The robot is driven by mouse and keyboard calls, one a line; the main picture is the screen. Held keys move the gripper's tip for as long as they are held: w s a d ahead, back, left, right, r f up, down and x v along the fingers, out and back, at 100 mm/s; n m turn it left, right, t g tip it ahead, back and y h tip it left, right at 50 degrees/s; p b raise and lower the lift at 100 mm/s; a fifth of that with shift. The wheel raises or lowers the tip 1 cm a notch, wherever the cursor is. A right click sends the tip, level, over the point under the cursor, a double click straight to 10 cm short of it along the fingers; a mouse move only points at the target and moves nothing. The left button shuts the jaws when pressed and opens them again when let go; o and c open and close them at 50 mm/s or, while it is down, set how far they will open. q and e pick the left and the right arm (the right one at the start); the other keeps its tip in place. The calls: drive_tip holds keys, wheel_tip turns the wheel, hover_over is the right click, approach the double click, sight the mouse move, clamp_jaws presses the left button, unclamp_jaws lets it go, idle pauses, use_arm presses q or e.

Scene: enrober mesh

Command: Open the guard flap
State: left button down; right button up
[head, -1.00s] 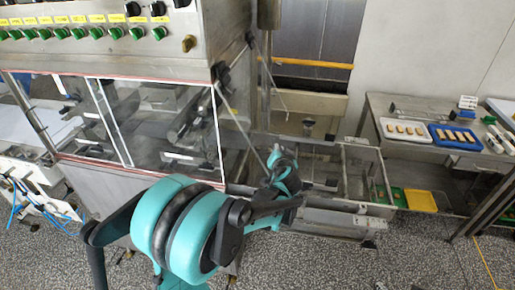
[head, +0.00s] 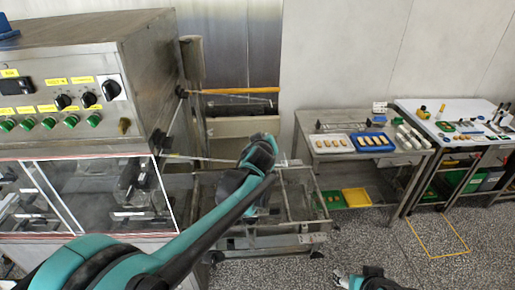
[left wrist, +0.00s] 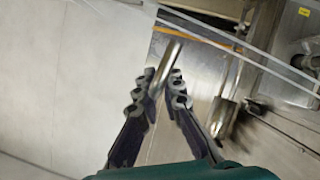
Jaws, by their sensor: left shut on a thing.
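The guard flap (head: 208,159) looks like a clear panel with thin pale edges, standing out from the right end of the steel machine in the head view. Its far end is hidden behind my left wrist. In the left wrist view, my left gripper (left wrist: 160,82) is closed around a round metal bar (left wrist: 168,62), seemingly the flap's handle; how the two join is not clear. A clear panel edge (left wrist: 200,39) crosses above the fingers. My right gripper (head: 362,281) shows only partly at the bottom of the head view; its fingers are too unclear to read.
The machine's control panel (head: 62,98) and clear front window (head: 95,195) are at left. A metal frame (head: 302,238) stands below my left gripper. Tables with trays (head: 335,146) and tools (head: 462,125) stand right. Speckled floor (head: 360,245) is open in front.

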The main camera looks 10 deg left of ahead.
use_arm(q)
drive_tip(key=shift+n+h, duration=0.4)
drive_tip(key=shift+n, duration=0.1)
wheel_tip(320, 180, up, 7)
drive_tip(key=p, duration=0.3)
drive_tip(key=shift+r, duration=0.15)
drive_tip(key=shift+a+r+p, duration=0.2)
drive_tip(key=shift+r+p, duration=0.3)
drive_tip(key=shift+r, duration=0.45)
drive_tip(key=c, duration=1.7)
unclamp_jaws()
drive_tip(key=shift+f, duration=0.1)
drive_tip(key=v, duration=1.2)
drive_tip(key=shift+f, duration=0.15)
